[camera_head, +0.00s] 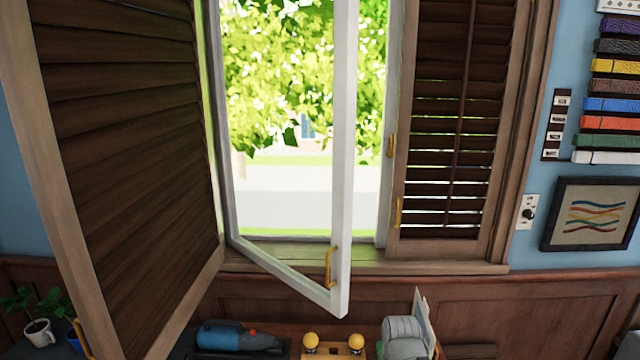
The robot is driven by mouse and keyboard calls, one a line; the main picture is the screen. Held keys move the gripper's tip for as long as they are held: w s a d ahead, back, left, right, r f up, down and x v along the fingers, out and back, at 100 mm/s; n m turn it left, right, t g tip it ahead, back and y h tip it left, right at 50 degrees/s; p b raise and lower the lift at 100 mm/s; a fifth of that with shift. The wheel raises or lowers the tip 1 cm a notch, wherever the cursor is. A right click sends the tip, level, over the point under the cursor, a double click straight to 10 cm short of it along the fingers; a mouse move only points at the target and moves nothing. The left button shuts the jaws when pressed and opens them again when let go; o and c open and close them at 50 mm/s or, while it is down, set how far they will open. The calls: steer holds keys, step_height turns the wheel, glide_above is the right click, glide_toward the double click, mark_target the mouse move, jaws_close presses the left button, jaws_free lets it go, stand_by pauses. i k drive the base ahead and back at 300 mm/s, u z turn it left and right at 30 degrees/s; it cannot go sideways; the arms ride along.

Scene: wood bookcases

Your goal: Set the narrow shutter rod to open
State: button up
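The narrow louvered shutter (400,215) stands at the right side of the window, its dark slats in a brown wood frame. Its thin vertical shutter rod (459,120) runs down the middle of the slats. Bright gaps show between the lower slats; the upper slats look darker with thinner gaps. The wide shutter (130,150) at the left is swung into the room, and its slats look shut with no light between them. My gripper is not in view.
A white window sash (343,150) is swung inward with a yellow handle (331,267), in front of the sill (400,262). Below are a blue tool (240,338), two yellow knobs (311,340) and a potted plant (38,333). A framed picture (550,240) and switches (528,211) are at right.

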mark_target(471, 14)
steer(key=k, duration=0.65)
steer(key=z, duration=0.35)
steer(key=i, duration=0.65)
steer(key=z, duration=0.8)
steer(key=i, duration=1.3)
steer(key=u, duration=0.55)
steer(key=i, duration=0.45)
steer(key=u, duration=0.55)
